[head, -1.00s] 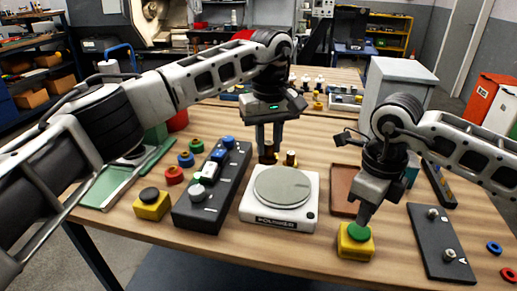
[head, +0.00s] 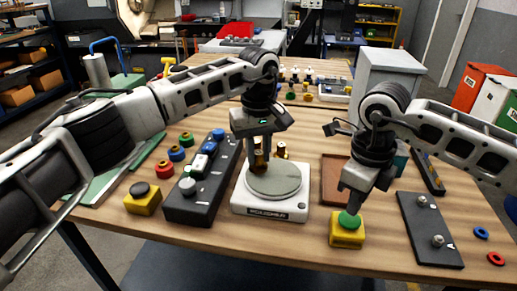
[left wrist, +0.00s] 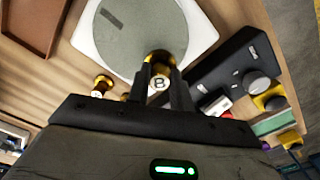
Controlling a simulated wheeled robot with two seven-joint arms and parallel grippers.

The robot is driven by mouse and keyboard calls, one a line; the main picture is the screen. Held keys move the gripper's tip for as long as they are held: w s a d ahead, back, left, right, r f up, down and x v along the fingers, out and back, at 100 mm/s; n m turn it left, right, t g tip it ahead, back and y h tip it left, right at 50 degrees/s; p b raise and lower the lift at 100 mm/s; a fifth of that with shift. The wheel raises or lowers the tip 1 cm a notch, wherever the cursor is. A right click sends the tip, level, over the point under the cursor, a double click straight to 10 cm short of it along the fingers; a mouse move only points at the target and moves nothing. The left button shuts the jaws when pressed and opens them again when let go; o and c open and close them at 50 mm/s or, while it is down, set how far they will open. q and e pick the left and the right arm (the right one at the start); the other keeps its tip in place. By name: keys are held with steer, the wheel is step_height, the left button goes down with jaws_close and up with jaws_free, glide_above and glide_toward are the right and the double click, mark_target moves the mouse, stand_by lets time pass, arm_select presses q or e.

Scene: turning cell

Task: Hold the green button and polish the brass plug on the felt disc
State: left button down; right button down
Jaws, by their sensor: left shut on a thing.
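My left gripper (head: 260,152) is shut on a brass plug (head: 259,164) at the far left part of the grey felt disc (head: 275,184). In the left wrist view the held plug's end shows a letter B (left wrist: 158,83), and the plug overlaps the disc (left wrist: 140,30). I cannot tell whether it touches the felt. The disc sits on a white polisher (head: 262,207). My right gripper (head: 349,206) is shut, its tips down at the green button (head: 348,220) on a yellow box (head: 346,236); they seem to touch it.
Another brass plug (head: 281,151) stands behind the polisher. A black control panel (head: 190,205) and a yellow box with a black button (head: 143,202) are to the left. A brown tray (head: 334,172) and a dark plate with knobs (head: 428,230) are to the right.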

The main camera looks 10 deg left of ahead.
steer(key=shift+f, duration=1.15)
steer(key=shift+s, duration=0.1)
stand_by(0.3)
arm_select(q)
steer(key=shift+f, duration=0.7)
arm_select(e)
steer(key=shift+f, duration=0.1)
stand_by(1.1)
arm_select(q)
steer(key=shift+r, duration=0.15)
stand_by(2.6)
steer(key=shift+r, duration=2.95)
arm_select(e)
steer(key=shift+r, duration=3.65)
